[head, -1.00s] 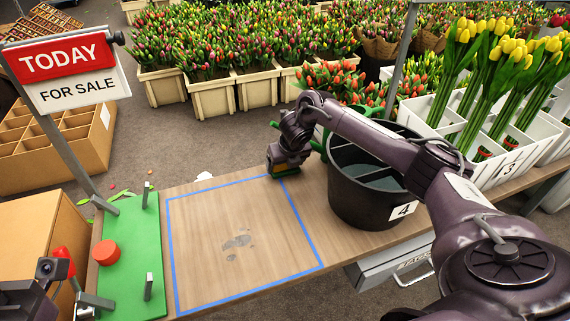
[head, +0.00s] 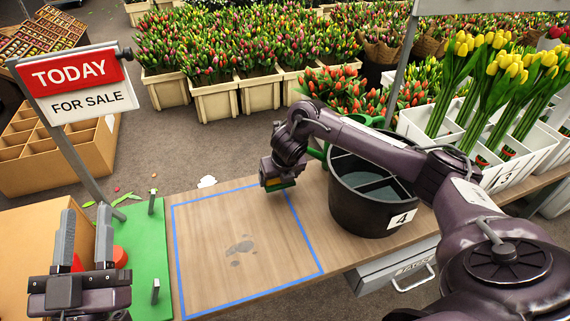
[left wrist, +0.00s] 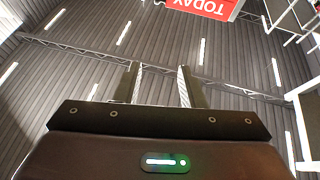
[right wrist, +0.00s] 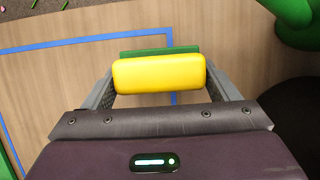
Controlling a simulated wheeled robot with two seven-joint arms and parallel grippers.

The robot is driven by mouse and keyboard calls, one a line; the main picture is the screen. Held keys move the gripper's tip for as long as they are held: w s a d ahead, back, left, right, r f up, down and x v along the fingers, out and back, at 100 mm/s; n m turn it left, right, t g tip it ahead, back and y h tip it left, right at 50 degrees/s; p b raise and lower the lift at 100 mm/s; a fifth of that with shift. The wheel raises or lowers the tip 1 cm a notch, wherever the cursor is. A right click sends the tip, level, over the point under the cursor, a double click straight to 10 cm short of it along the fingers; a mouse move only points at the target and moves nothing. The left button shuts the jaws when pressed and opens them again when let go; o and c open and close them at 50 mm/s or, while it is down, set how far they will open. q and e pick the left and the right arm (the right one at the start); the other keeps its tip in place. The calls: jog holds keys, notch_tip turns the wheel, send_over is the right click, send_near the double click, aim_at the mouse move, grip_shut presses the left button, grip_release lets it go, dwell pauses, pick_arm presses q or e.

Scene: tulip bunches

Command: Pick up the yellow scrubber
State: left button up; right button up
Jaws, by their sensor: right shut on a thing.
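The yellow scrubber (right wrist: 158,74), a rounded yellow block with a green pad on its far side, sits between the fingers of my right gripper (right wrist: 160,88) in the right wrist view. In the head view, my right gripper (head: 279,184) is shut on it at the back right corner of the blue-taped square, and only a little of the scrubber (head: 284,185) shows below the fingers. I cannot tell how far it is above the table. My left gripper (head: 86,222) is open and empty at the left, fingers pointing up; its fingers also show in the left wrist view (left wrist: 159,82).
A black bucket (head: 370,205) marked 4 stands just right of my right gripper. A green board (head: 140,250) lies at the left of the wooden table (head: 345,250), with a red object (head: 119,257) partly behind my left gripper. The taped square is clear except for a grey wet-looking patch (head: 241,246).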

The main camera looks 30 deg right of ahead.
jog(key=s+a, duration=0.1)
jog(key=s+a+p, duration=0.1)
jog(key=a, duration=0.1)
jog(key=s+a, duration=0.1)
jog(key=a, duration=0.1)
jog(key=shift+s+a+r, duration=0.1)
jog(key=shift+s, duration=0.2)
pick_arm(q)
jog(key=s+f+g+y+p, duration=0.1)
jog(key=f+g, duration=0.4)
jog(key=f, duration=0.6)
jog(key=s+f+g+y, duration=0.3)
jog(key=f+g, duration=0.3)
jog(key=f, duration=0.5)
jog(key=shift+s+f+g+p, duration=0.3)
jog(key=shift+s+f+p, duration=0.05)
jog(key=shift+s+p, duration=0.1)
pick_arm(e)
jog(key=s+a, duration=0.1)
jog(key=a, duration=0.1)
jog(key=s+a, duration=0.2)
jog(key=shift+s+a, duration=0.1)
jog(key=shift+a, duration=0.15)
pick_arm(q)
jog(key=shift+d, duration=0.1)
